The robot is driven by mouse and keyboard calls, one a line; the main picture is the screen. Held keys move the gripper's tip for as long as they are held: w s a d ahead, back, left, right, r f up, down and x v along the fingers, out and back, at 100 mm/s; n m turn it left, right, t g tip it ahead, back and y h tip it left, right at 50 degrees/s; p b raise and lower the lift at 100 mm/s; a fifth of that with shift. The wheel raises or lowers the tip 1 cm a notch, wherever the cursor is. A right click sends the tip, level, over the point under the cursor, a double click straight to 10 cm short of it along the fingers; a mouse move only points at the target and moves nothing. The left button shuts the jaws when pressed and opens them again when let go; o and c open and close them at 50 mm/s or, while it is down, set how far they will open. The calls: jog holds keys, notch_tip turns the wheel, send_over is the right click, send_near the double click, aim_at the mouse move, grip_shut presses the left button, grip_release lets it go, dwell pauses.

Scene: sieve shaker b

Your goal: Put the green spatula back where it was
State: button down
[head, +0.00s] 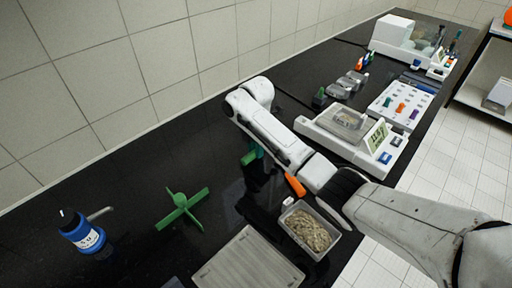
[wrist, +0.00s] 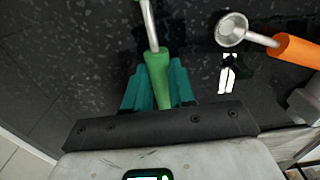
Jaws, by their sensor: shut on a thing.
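In the wrist view, my gripper (wrist: 158,92) has its teal fingers closed around the green handle of the green spatula (wrist: 156,72). The spatula's metal shaft runs up out of the top of the picture, so its tip is hidden. In the head view, my gripper (head: 256,152) is low over the black bench, left of the balance, and my arm hides most of it. A bit of green shows there; I cannot tell whether it is the spatula or the fingers. I cannot tell whether the spatula touches anything else.
An orange-handled scoop (wrist: 295,48) is close to the right of my gripper. A green cross-shaped piece (head: 180,208), a blue-labelled bottle (head: 85,237), a tray of grains (head: 312,232) and a grey tray (head: 250,262) are nearer. A balance (head: 385,158) and a white rack (head: 418,98) stand right.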

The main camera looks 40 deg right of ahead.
jog(key=shift+f, duration=0.15)
jog(key=c, duration=0.9)
grip_release()
jog(key=shift+c, duration=0.2)
notch_tip(320, 180, up, 12)
jog(key=p, duration=0.2)
jog(key=shift+r+p, duration=0.2)
jog(key=shift+p, duration=0.15)
jog(key=shift+f, duration=0.1)
